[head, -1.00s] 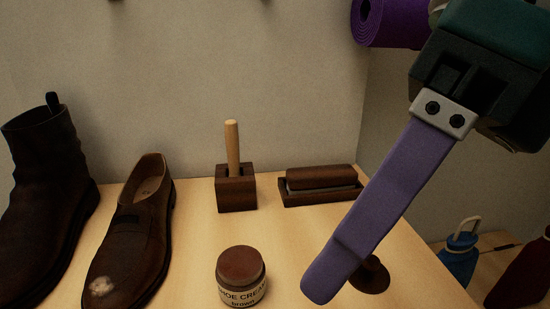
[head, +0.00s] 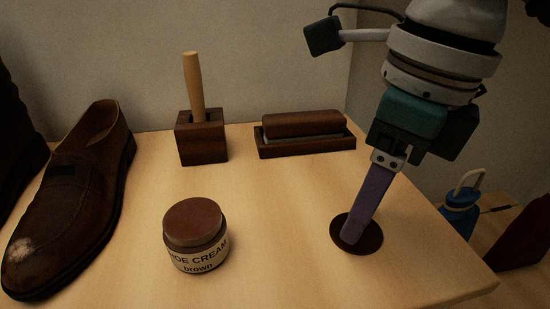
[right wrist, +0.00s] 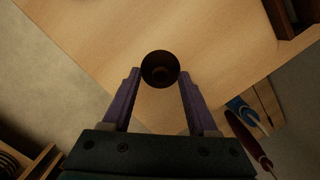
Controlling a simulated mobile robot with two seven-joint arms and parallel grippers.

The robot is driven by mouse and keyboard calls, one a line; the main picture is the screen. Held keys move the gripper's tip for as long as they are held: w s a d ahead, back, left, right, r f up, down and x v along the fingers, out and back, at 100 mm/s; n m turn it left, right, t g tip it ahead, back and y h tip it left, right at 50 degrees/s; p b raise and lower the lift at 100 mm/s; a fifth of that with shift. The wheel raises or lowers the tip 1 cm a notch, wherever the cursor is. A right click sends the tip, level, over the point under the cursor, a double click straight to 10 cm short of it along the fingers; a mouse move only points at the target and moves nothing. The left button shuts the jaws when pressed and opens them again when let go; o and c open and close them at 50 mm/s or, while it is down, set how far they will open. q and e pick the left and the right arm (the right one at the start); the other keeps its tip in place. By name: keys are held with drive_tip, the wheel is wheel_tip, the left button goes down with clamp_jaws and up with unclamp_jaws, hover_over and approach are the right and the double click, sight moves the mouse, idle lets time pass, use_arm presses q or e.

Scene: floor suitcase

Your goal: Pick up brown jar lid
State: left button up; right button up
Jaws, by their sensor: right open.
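The brown jar lid (head: 373,237) is a dark round piece lying on the wooden tabletop, right of the shoe cream jar. In the right wrist view the lid (right wrist: 160,68) looks like a round dish with a raised rim, between and slightly beyond the fingertips. My right gripper (head: 351,238) is open and points down at the lid. In the head view its purple finger covers part of the lid; contact cannot be told. The shoe cream jar (head: 198,254), labelled brown, stands upright with a brown top. My left gripper is not in view.
A brown shoe (head: 70,205) with a pale patch stands at the left. A wooden block (head: 202,140) with an upright handle and a brush in a tray (head: 305,150) stand at the back. The table's right edge is close to the lid. Beyond it is a blue bottle (head: 460,210).

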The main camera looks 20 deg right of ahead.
drive_tip(key=shift+f, duration=0.3)
clamp_jaws()
idle(0.3)
